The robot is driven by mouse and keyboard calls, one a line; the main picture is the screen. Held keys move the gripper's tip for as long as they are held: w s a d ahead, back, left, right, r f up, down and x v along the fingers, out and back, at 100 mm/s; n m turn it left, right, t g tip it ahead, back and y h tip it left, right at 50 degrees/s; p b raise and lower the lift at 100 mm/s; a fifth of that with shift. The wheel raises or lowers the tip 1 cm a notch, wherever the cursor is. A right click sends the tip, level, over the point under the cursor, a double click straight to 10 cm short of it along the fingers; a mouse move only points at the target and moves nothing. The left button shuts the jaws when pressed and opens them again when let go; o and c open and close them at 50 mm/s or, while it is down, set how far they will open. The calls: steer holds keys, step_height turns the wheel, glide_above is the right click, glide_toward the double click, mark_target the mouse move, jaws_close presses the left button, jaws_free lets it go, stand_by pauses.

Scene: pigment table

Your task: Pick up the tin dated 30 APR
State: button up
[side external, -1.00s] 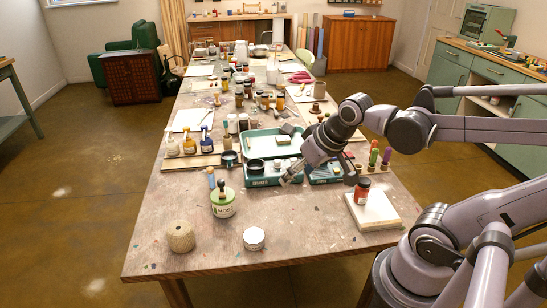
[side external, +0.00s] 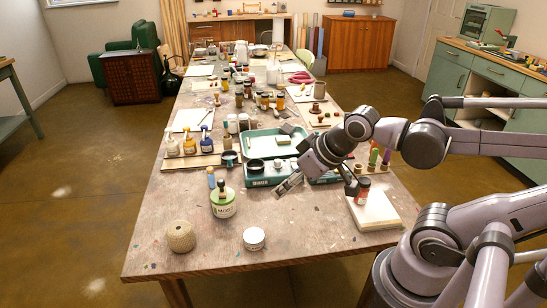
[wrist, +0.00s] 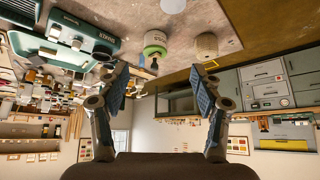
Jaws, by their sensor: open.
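A small white tin with dark print (side external: 254,239) stands upright near the front edge of the table; it is partly cut off at the top of the wrist view (wrist: 173,5). No date is readable on it, so I cannot tell whether it is the 30 APR one. My gripper (side external: 287,187) is open and empty, tilted down to the left, in front of the teal tray and well apart from the white tin. In the wrist view both fingers of my gripper (wrist: 160,84) are spread with nothing between them.
A green-and-white jar (side external: 223,207) with a dark knob and a beige twine ball (side external: 181,236) stand left of the tin. A red-labelled jar (side external: 362,192) sits on a pale block (side external: 374,212) at right. Table between is clear.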

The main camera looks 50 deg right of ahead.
steer(key=shift+o, duration=0.3)
steer(key=shift+o, duration=1.3)
steer(key=m+g, duration=0.2)
steer(key=g, duration=0.5)
glide_above(254, 235)
step_height(254, 235, down, 10)
steer(key=shift+f, duration=5.25)
